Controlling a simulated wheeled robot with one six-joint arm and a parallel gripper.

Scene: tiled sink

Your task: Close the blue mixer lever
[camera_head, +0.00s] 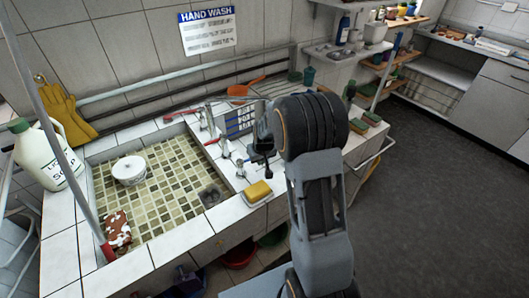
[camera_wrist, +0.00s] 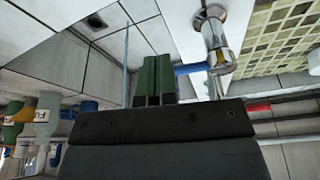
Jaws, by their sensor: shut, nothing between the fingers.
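The blue mixer lever (camera_wrist: 191,69) shows in the wrist view as a short blue bar sticking out from the chrome tap (camera_wrist: 217,42). My gripper (camera_wrist: 154,58) has its two green fingers together, just left of the lever's end; whether they touch it I cannot tell. In the head view my gripper (camera_head: 267,170) is a dark shape over the counter right of the basin, beside the chrome taps (camera_head: 225,148). My arm hides part of that area, and I cannot make out the blue lever there.
A red lever (camera_head: 212,141) sits on the taps. A yellow sponge (camera_head: 258,191) lies on the front counter. The tiled basin (camera_head: 165,187) holds a white bowl (camera_head: 129,170). A white soap jug (camera_head: 46,155) stands at left. The floor at right is clear.

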